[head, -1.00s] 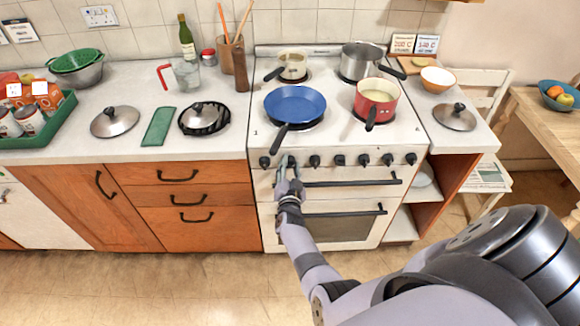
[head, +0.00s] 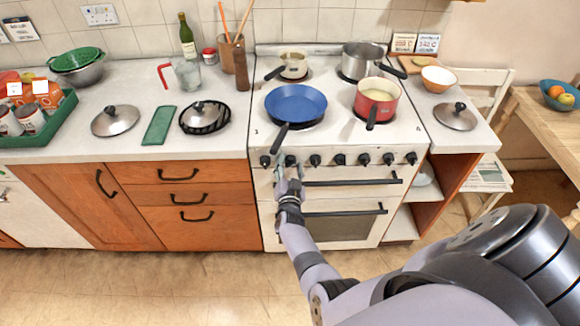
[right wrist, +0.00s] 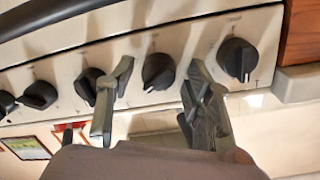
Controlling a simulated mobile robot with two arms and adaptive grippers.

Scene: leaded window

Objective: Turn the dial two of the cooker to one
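The white cooker (head: 345,232) has a row of black dials along its front panel. Dial two (head: 290,160) is second from the left; in the right wrist view it is the dial (right wrist: 158,70) between my fingertips. My right gripper (head: 289,172) is at the panel, just below and in front of this dial. In the right wrist view, my right gripper (right wrist: 160,76) is open, one finger on each side of dial two, with gaps visible. I cannot tell whether the tips reach past its front face. My left gripper is not in view.
Dial one (right wrist: 238,58) is close beside one finger, and another dial (right wrist: 90,86) is close beside the other. The oven handle (head: 352,182) runs below the dials. A blue pan (head: 295,102) has its handle pointing toward the front edge above dial two.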

